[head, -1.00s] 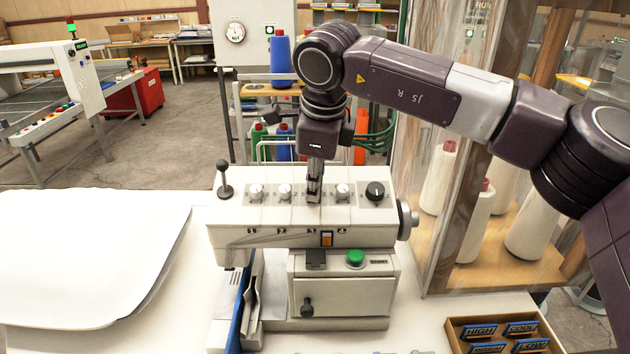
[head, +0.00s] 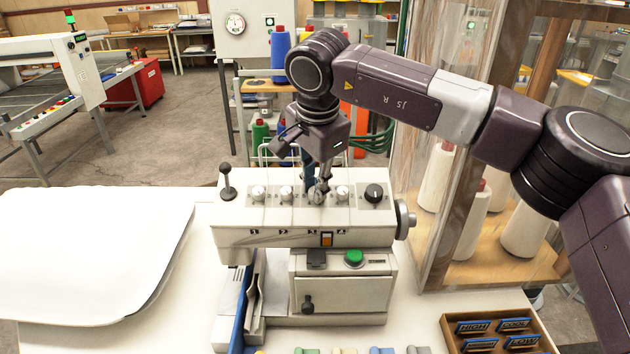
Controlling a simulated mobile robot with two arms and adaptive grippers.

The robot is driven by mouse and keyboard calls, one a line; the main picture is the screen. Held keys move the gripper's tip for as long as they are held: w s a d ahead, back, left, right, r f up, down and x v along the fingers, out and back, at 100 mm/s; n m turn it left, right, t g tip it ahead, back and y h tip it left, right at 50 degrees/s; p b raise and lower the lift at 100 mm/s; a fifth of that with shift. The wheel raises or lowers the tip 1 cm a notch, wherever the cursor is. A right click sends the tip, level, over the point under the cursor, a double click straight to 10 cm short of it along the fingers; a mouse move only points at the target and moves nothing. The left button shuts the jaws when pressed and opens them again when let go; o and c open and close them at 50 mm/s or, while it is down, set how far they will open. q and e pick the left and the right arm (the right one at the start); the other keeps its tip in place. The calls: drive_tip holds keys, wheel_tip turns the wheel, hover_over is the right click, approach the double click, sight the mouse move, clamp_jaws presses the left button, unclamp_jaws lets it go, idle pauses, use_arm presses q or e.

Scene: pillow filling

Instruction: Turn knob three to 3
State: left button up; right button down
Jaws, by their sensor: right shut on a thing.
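The sewing machine (head: 235,235) stands on the white table, with a row of knobs along its top. Knob one (head: 258,193), knob two (head: 287,193) and knob four (head: 343,193) are white, and a larger black knob (head: 374,193) sits at the right end. My right gripper (head: 318,196) points down and is shut on knob three (head: 317,199), third in the row. The gripper partly covers the knob, and I cannot read its setting. My left gripper is not in view.
A black-topped lever (head: 226,180) rises at the machine's left end. A green button (head: 354,258) is on its front. A white pillow (head: 90,250) lies left. A wooden tray (head: 455,338) with labelled tags is front right. A clear-walled cabinet with white cones stands right.

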drive_tip(key=shift+r+n, duration=0.1)
drive_tip(key=shift+n, duration=0.6)
drive_tip(key=c, duration=1.8)
unclamp_jaws()
drive_tip(key=v, duration=1.2)
drive_tip(key=shift+a, duration=0.1)
